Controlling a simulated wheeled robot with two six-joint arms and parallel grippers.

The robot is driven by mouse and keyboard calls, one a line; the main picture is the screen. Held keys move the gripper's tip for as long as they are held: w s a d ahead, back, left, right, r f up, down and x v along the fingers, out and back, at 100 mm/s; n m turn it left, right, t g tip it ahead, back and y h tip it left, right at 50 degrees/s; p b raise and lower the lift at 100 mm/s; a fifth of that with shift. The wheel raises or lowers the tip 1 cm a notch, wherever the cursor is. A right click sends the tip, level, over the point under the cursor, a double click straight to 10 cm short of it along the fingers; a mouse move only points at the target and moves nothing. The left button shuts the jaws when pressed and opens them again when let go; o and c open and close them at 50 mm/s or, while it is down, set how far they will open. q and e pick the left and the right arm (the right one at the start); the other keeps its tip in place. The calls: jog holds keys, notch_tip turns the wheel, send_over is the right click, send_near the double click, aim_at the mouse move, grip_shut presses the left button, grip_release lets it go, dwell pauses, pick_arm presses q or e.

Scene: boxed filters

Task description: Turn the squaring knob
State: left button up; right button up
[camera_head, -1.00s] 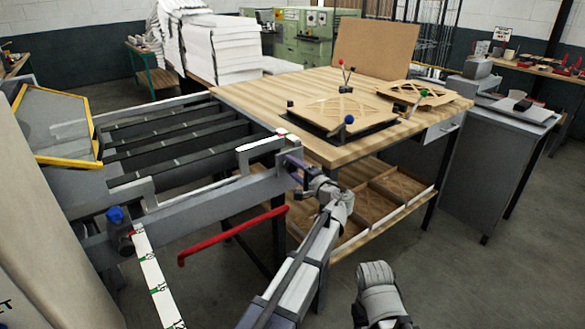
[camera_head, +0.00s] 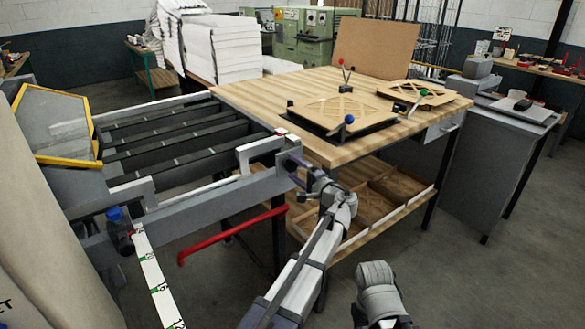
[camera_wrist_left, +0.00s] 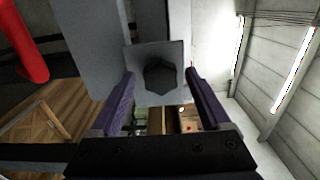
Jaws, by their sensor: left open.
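A dark, faceted knob (camera_wrist_left: 161,77) sits on a square grey plate (camera_wrist_left: 135,62) in the left wrist view. My left gripper (camera_wrist_left: 160,86) is open, with one purple finger on each side of the knob. I cannot tell whether either finger touches it. In the head view my left gripper (camera_head: 292,163) is at the near right end of the grey machine beam (camera_head: 215,200).
A red bar handle (camera_head: 230,236) hangs below the beam. A blue-topped part (camera_head: 116,216) is at the beam's left end, above a marked white scale (camera_head: 158,280). The wooden table (camera_head: 250,95) stands just behind my left gripper and bears a filter fixture (camera_head: 340,112).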

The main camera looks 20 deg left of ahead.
pick_arm(q)
jog(key=v, duration=0.6)
jog(key=shift+s+d, duration=0.15)
jog(key=shift+d, duration=0.05)
